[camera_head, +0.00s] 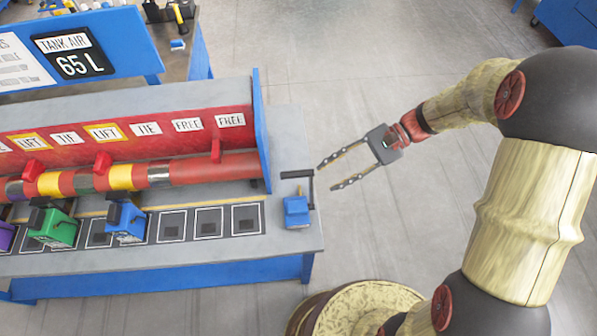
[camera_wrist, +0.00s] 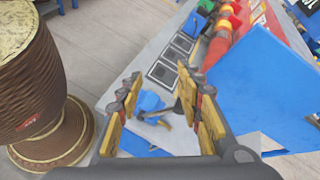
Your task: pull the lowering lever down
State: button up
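A blue block (camera_head: 297,210) with a dark lever handle (camera_head: 297,174) stands at the right end of the grey bench top; I take it for the lowering lever, though no label on it can be read. The dark handle rises above the block with its upper bar roughly level. My gripper (camera_head: 327,177) is open and empty, just right of the handle, its fingers pointing left toward it. In the wrist view the blue block (camera_wrist: 149,102) and the dark lever (camera_wrist: 165,112) show between the spread fingers of my gripper (camera_wrist: 158,82). Whether a finger touches the handle cannot be told.
A red pipe (camera_head: 190,170) with red valve handles runs along the bench (camera_head: 170,248) under a panel of labels. Green and blue boxes (camera_head: 124,222) stand at left. A blue end plate (camera_head: 262,130) rises behind the lever.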

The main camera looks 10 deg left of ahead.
aim_at(298, 174)
jog(key=w+a+f+m+t+y, duration=0.1)
jog(key=w+a+f+m+y, duration=0.1)
jog(key=w+f+m+y, duration=0.55)
jog(key=shift+s+a+f+n+h, duration=0.3)
jog(key=shift+s+a, duration=0.35)
jog(key=shift+a, duration=0.7)
jog(key=shift+s+a+f+n+h, duration=0.15)
jog(key=shift+s+a+n, duration=0.35)
jog(key=shift+a, duration=0.8)
jog(key=shift+s+a+f+n+h, duration=0.1)
jog(key=shift+s+a+f+n, duration=0.2)
jog(key=shift+s+a, duration=0.75)
jog(key=shift+w+a, duration=0.3)
jog(key=shift+w, duration=0.05)
jog(key=shift+c, duration=0.8)
jog(key=c, duration=0.7)
grip_shut()
